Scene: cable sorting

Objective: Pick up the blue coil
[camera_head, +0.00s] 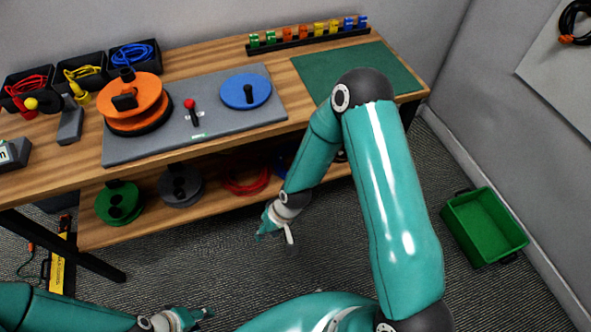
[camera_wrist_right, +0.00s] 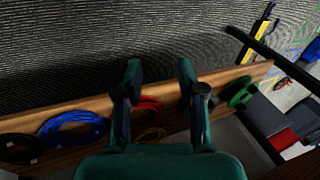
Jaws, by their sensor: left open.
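The blue coil (camera_wrist_right: 74,128) lies on the lower shelf in the right wrist view, left of my right gripper (camera_wrist_right: 159,72). In the head view a small part of the blue coil (camera_head: 281,164) shows on the lower shelf beside my right arm, which hides the rest. My right gripper is open and empty, and in the head view (camera_head: 276,228) it hangs in front of the shelf, apart from the coil. My left gripper (camera_head: 195,318) is open and empty at the bottom of the head view, low over the floor.
On the lower shelf (camera_head: 145,226) are a red coil (camera_head: 246,178), a grey spool (camera_head: 180,185) and a green spool (camera_head: 119,203). A black coil (camera_wrist_right: 18,148) lies beside the blue one. Another blue cable (camera_head: 138,54) sits in a bin on the tabletop. A green crate (camera_head: 484,225) stands right.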

